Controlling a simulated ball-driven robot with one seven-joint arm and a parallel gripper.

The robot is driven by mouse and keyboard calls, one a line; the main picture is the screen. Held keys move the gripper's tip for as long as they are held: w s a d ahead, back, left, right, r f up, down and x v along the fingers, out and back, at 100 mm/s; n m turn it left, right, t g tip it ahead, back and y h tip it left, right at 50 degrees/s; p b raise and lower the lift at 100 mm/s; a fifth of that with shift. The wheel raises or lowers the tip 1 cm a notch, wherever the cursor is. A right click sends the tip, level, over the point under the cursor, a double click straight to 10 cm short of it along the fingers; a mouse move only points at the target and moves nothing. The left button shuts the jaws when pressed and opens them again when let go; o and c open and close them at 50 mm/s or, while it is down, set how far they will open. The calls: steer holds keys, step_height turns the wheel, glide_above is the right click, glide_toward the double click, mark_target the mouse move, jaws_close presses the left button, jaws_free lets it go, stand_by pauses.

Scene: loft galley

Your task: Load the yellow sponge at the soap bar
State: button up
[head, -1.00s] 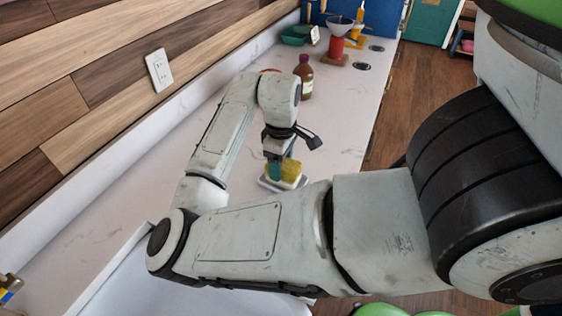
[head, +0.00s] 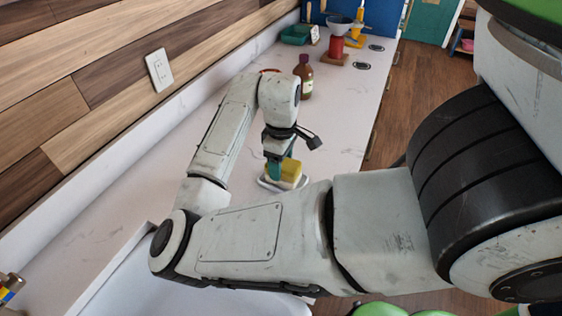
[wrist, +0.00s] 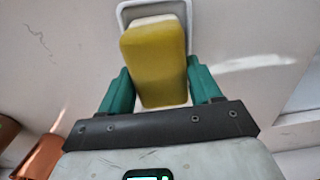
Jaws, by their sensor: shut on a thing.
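The yellow sponge (head: 291,169) is between the teal fingers of my gripper (head: 281,170), low over the counter. In the wrist view the sponge (wrist: 155,62) fills the space between the two fingers (wrist: 158,90), which are shut on its sides. A pale edge, perhaps the soap bar (wrist: 153,20), shows just beyond the sponge's far end. A shallow white dish (wrist: 124,14) lies beneath; its rim also shows in the head view (head: 266,184). The sponge hides most of the dish, and I cannot tell whether the sponge touches what is under it.
A brown bottle (head: 304,78) stands on the counter behind my gripper. A red stand with a bowl on top (head: 337,42) and a green container (head: 295,36) are at the far end. A white basin (head: 150,285) is in front. The counter (head: 345,120) right of the bottle is clear.

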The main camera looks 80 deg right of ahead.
steer(key=shift+r+p, duration=2.35)
steer(key=shift+p, duration=0.05)
steer(key=shift+r, duration=1.1)
